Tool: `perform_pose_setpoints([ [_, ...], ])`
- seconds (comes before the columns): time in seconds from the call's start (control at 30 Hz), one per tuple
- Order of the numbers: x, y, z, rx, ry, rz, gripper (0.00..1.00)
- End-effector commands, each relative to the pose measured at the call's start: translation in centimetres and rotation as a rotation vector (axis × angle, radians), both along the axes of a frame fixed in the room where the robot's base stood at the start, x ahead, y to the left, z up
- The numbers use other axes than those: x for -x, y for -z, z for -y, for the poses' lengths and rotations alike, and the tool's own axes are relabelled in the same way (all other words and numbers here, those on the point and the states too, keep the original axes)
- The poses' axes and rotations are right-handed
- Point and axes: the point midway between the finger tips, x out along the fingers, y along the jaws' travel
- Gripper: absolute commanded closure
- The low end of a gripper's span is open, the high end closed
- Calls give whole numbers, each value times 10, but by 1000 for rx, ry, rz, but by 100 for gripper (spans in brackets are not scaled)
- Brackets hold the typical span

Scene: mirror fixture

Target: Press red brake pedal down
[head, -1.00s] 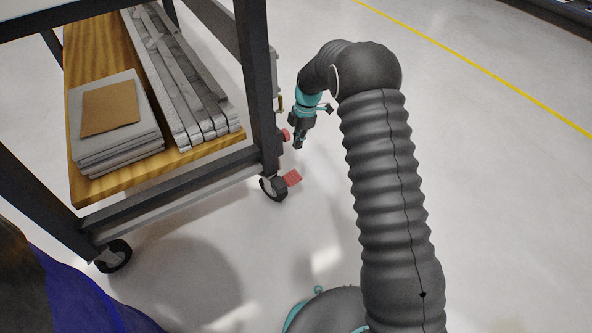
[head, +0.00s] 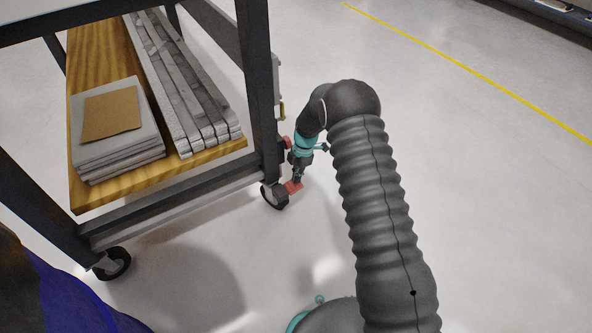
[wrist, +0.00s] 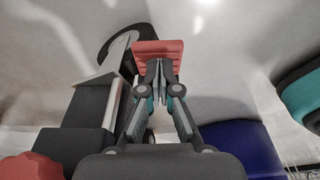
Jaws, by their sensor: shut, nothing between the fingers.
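The red brake pedal (head: 293,187) sticks out from the caster wheel (head: 274,196) at the cart's near right corner. My gripper (head: 297,180) points down, right at the pedal, with its tip overlapping the pedal in the head view. In the wrist view the ribbed red pedal (wrist: 158,55) lies straight beyond the fingertips (wrist: 158,68), which hide its lower middle. The fingers are shut with nothing between them. The tips are at or very close to the pedal; I cannot tell for sure whether they touch.
The cart's dark leg (head: 258,90) stands just left of my gripper. A red knob (head: 286,142) is on the leg and also shows in the wrist view (wrist: 30,167). The wooden shelf (head: 88,195) carries metal bars and grey slabs. The floor to the right is clear.

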Motion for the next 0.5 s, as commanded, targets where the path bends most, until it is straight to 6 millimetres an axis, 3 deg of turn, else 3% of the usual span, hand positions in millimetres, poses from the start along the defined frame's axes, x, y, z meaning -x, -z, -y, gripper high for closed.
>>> perform_pose_setpoints([
  [0.5,-1,8,2,-1,-1,1,100],
])
